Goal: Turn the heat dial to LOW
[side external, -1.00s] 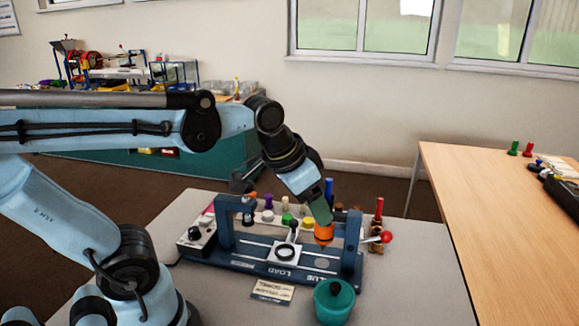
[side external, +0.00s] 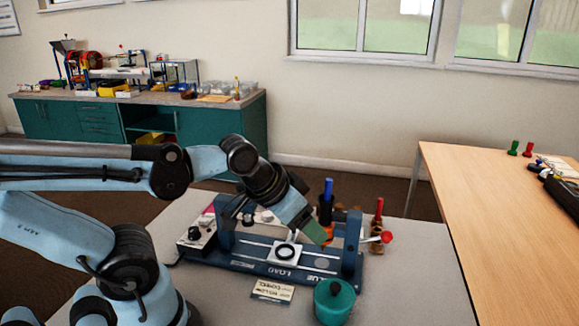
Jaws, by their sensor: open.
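The control box (side external: 196,240) with a black dial knob (side external: 194,233) stands at the left end of the blue frame. The knob's markings and the way it points are too small to read. My gripper (side external: 318,237) is over the right half of the frame, tilted down to the right, well away from the dial. Its green end lies close to an orange thing (side external: 327,231); I cannot tell whether they touch. I see nothing held in it, though the fingertips show poorly.
The blue frame (side external: 262,268) carries a white plate with a black ring (side external: 285,252). A red-knobbed lever (side external: 386,237) sticks out at its right. A teal pot (side external: 334,302) and a card (side external: 272,290) stand in front. My arm hides things behind the frame.

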